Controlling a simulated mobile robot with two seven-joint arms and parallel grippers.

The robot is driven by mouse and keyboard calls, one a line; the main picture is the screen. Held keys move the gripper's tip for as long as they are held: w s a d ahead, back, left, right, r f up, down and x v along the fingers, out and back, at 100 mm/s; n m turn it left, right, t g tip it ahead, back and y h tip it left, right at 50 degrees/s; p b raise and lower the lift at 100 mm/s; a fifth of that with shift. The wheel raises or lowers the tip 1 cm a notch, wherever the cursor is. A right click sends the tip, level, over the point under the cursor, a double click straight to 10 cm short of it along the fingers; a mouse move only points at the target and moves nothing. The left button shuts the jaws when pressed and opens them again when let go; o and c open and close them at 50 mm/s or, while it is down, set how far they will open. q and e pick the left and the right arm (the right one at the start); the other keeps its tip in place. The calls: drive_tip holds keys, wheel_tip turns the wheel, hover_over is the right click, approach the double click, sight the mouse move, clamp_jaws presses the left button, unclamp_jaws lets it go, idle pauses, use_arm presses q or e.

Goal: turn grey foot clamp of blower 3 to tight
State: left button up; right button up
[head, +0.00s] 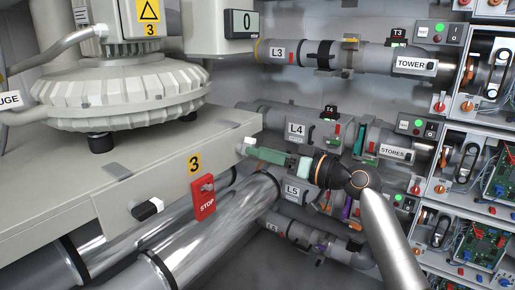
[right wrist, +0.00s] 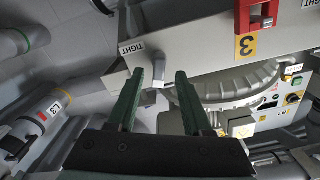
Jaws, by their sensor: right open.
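The grey foot clamp (head: 250,141) of blower 3 is at the right end of the cream base in the head view. It also shows in the right wrist view as a short grey block (right wrist: 148,69) beside a TIGHT label (right wrist: 132,48). My right gripper (head: 258,153) is at this end of the base, its green fingers pointing at the clamp. In the right wrist view the fingers (right wrist: 160,74) are apart and the clamp appears between their tips, nearer the left one. I cannot tell whether they touch it. My left gripper is not in view.
Labelled tubes, such as L4 (head: 297,130), and control racks (head: 480,160) stand behind and right of my right arm.

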drive_tip(key=shift+x, duration=0.9)
clamp_jaws()
